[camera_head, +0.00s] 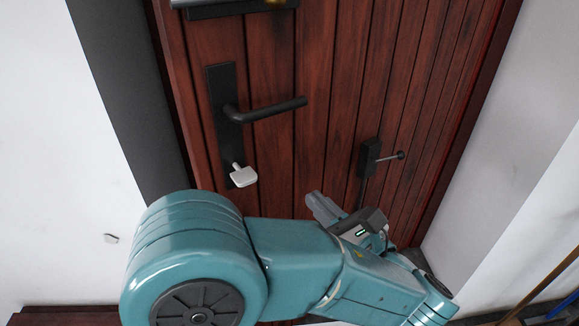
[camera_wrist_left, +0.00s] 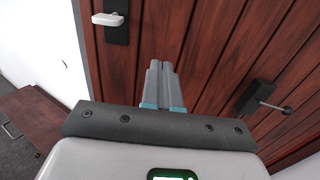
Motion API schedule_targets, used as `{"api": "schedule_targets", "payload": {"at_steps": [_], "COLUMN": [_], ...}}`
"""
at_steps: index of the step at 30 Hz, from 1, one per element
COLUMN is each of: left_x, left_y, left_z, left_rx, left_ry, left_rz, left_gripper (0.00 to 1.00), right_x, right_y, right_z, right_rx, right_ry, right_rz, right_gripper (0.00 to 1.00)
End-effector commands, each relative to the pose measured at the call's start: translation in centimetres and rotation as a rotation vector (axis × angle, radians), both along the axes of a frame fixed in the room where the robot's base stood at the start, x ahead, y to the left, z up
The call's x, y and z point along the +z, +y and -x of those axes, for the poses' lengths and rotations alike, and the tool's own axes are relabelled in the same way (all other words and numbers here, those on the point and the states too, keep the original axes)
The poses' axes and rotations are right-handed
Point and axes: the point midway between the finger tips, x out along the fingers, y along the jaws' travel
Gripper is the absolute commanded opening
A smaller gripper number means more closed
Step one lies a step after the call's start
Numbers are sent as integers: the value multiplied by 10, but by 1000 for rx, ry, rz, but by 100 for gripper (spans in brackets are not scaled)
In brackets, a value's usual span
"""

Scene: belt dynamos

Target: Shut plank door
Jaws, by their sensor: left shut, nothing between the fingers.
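The plank door (camera_head: 335,60) is dark red-brown wood with vertical boards and fills the middle of the head view. It carries a black lever handle (camera_head: 265,109) on a black plate, with a pale key or thumb-turn (camera_head: 242,176) below it. My left gripper (camera_head: 318,205) is shut and empty, in front of the lower door. In the left wrist view its fingers (camera_wrist_left: 161,80) lie together, pointing at the boards (camera_wrist_left: 215,50). I cannot tell whether they touch the door. My right gripper is not in view.
A small black bolt fitting (camera_head: 370,158) with a metal pin sits low on the door, right of my gripper. A dark frame strip (camera_head: 125,90) and white wall (camera_head: 55,150) are at left. A reddish wooden piece (camera_wrist_left: 35,120) lies lower left in the wrist view.

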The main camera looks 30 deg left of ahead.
Motion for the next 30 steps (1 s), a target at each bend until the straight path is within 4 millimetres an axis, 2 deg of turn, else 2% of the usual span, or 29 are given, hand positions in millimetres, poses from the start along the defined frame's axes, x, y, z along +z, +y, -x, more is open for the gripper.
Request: {"api": "schedule_targets", "payload": {"at_steps": [9,15,21,30], "left_x": [1,0,-1,-1], "left_y": [62,90,102,103], "left_z": [-33,-53,-63,-65], "left_rx": [8,4,0,-2], "left_ry": [3,3,3,3], "left_rz": [3,3,3,3], "left_gripper": [0,0,0,0], "right_x": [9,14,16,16], "right_y": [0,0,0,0], "right_z": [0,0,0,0], "right_rx": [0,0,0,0], "right_ry": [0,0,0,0], "right_rz": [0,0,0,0], "right_gripper": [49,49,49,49]}}
